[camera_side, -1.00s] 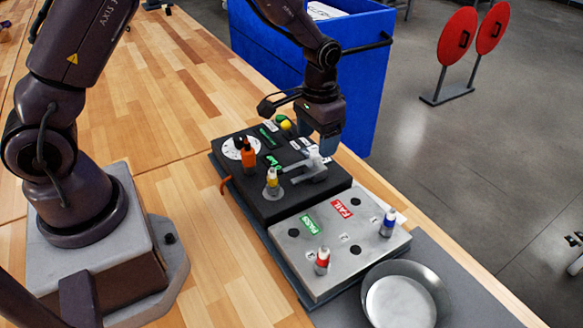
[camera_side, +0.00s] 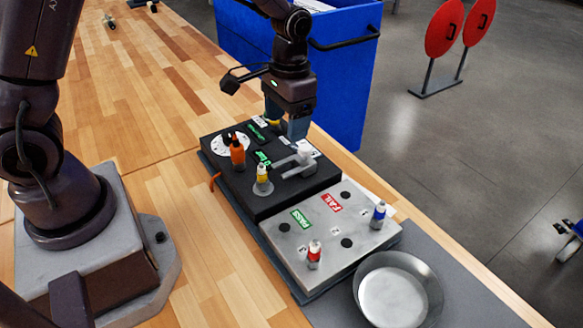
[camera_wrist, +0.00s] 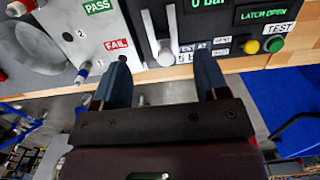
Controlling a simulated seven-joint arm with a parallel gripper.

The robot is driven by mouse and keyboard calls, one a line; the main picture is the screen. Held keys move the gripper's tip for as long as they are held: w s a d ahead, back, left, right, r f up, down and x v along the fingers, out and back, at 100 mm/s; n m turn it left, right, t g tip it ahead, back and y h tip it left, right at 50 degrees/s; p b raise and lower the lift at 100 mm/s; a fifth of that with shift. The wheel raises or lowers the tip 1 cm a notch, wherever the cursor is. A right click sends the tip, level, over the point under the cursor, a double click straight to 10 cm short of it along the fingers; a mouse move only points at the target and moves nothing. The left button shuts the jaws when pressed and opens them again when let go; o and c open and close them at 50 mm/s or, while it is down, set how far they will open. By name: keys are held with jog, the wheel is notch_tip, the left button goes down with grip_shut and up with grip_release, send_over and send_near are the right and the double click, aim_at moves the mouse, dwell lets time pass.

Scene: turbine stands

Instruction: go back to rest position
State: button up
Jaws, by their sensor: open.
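My gripper (camera_side: 297,128) is above the back right part of the black test station (camera_side: 275,205), beside its grey clamp lever (camera_side: 292,163). In the wrist view the two blue fingers (camera_wrist: 163,82) are spread apart with nothing between them. The black station and its white-topped clamp (camera_wrist: 165,55) lie beyond the fingertips. The fingers appear to be above the station, not gripping it.
A metal bowl (camera_side: 398,292) sits in front. A blue bin (camera_side: 350,85) stands behind.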

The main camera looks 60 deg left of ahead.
jog(key=s+r+t, duration=0.6)
jog(key=s+r, duration=1.1)
jog(key=shift+s+a, duration=0.2)
jog(key=shift+s, duration=0.15)
